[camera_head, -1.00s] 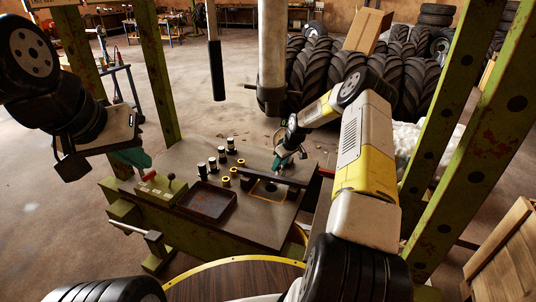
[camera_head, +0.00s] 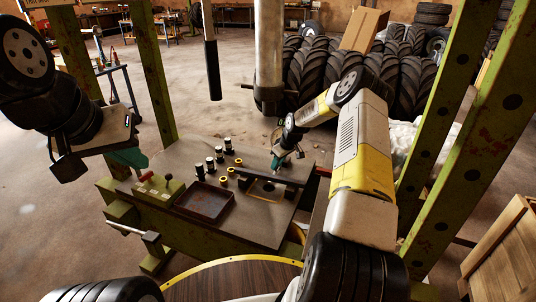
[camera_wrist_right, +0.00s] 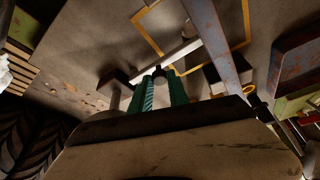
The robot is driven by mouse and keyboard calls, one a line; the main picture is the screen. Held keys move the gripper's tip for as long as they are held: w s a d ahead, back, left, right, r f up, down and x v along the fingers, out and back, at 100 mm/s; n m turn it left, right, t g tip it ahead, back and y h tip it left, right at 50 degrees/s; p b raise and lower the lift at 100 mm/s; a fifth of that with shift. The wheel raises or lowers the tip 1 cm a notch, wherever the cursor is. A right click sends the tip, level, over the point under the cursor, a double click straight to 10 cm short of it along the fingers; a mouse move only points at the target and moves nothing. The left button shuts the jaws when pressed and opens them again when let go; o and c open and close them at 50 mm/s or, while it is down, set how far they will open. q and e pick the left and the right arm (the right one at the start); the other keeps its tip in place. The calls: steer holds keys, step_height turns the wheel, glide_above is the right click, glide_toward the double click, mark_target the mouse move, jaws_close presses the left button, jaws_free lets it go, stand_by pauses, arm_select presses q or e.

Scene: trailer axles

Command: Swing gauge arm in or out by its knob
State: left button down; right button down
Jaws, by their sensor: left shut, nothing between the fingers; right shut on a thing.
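The gauge arm appears to be the dark narrow bar (camera_head: 268,178) lying across the right part of the bench plate. My right gripper (camera_head: 277,164) is down at the bar's far side, its green fingers close together. In the right wrist view the fingers (camera_wrist_right: 160,85) are shut on a small dark knob (camera_wrist_right: 160,72), mostly hidden between them. A pale thin bar (camera_wrist_right: 180,52) runs from beside the fingertips toward the upper right. My left gripper (camera_head: 130,158) is shut and empty, in the air left of the bench.
The bench plate (camera_head: 180,157) carries a shallow rusty tray (camera_head: 204,202), several black-and-white cylinders, yellow rings and a green block with red-knobbed levers (camera_head: 157,187). Green posts (camera_head: 153,70) flank the bench. A dark hanging cylinder (camera_head: 212,70) and a pale column (camera_head: 268,50) stand behind.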

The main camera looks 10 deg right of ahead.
stand_by(0.8)
steer(key=shift+w+a+m+h, duration=0.25)
steer(key=shift+a+m+h, duration=0.25)
steer(key=shift+m, duration=0.4)
steer(key=shift+w+a+m, duration=0.1)
steer(key=shift+w+m, duration=0.05)
steer(key=shift+m, duration=0.45)
steer(key=c, duration=1.3)
jaws_free()
steer(key=shift+o, duration=0.2)
